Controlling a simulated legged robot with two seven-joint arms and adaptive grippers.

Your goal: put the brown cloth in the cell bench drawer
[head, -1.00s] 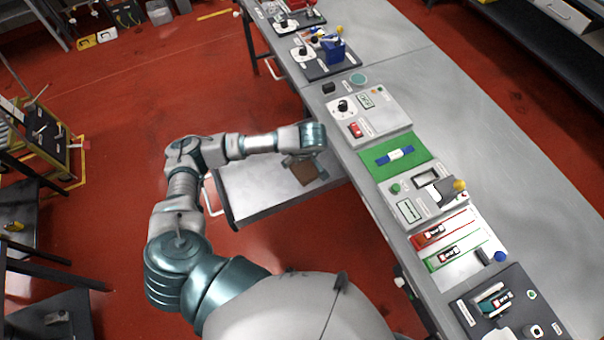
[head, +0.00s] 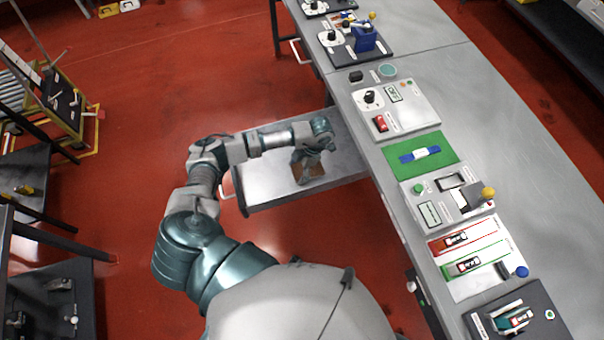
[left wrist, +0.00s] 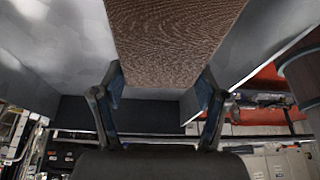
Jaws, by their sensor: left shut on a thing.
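The brown cloth (head: 316,170) is at my left gripper (head: 305,162), over the open cell bench drawer (head: 268,186). The drawer sticks out from the left side of the bench. In the left wrist view the cloth (left wrist: 175,30) is a flat, woven brown piece between the two fingers of my left gripper (left wrist: 158,92), which is shut on it. My gripper hides part of the cloth in the head view. I cannot tell whether the cloth touches the drawer floor. My right gripper is not in view.
The grey bench (head: 470,90) carries several panels, a green mat (head: 440,146) and a blue device (head: 362,38). A yellow-framed cart (head: 65,105) and dark shelves (head: 55,290) stand at the left. Red floor is clear left of the drawer.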

